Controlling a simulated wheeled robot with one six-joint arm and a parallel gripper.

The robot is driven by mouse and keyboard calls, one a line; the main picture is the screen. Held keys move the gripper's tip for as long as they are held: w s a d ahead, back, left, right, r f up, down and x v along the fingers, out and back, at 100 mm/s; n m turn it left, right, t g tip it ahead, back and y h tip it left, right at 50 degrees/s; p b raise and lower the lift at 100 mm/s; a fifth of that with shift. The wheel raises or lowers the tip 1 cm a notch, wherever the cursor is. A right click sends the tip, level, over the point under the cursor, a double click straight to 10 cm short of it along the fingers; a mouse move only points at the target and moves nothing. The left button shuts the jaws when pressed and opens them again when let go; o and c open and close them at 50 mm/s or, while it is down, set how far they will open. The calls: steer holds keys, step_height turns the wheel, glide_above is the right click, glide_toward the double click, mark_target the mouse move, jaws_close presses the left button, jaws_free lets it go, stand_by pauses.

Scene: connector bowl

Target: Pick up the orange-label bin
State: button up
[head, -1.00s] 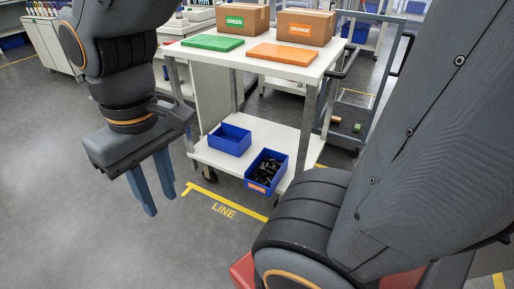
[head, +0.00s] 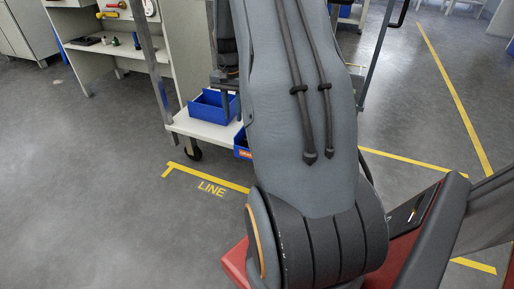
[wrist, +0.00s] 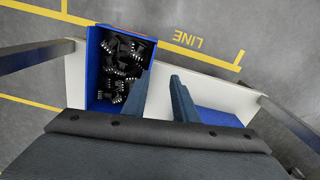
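The orange-label bin is a blue bin (wrist: 92,75) filled with black connectors (wrist: 122,70). In the wrist view it stands on the white lower shelf, with an orange strip on its edge toward the floor line. In the head view only a small corner of it (head: 241,146) shows beside my arm. My gripper (wrist: 163,73) is open, its two blue fingers apart and nothing between them. The left finger overlaps the bin's right wall in the wrist view; I cannot tell whether they touch. The other finger is to the right of the bin, over the shelf.
A second blue bin (head: 207,108) stands on the white shelf (head: 190,125); part of it shows in the wrist view (wrist: 220,117). Cart posts (wrist: 35,55) flank the shelf. A yellow floor line (head: 215,180) runs before the cart. Open grey floor lies left.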

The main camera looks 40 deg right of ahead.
steer(key=shift+m, duration=0.8)
steer(key=d+f, duration=0.2)
steer(key=d+f+b, duration=0.1)
steer(key=d+f, duration=0.1)
steer(key=f, duration=0.1)
steer(key=d+f+b, duration=0.1)
steer(key=f, duration=0.1)
steer(key=shift+s+d+f, duration=0.2)
steer(key=shift+d+f, duration=0.15)
steer(key=shift+d, duration=0.05)
steer(key=shift+w+f+b, duration=0.2)
steer(key=shift+f+b, duration=0.85)
steer(key=shift+f, duration=0.3)
steer(key=shift+w+f+b, duration=0.15)
steer(key=shift+f+b, duration=0.9)
steer(key=shift+f, duration=0.3)
jaws_close()
steer(key=shift+r, duration=0.1)
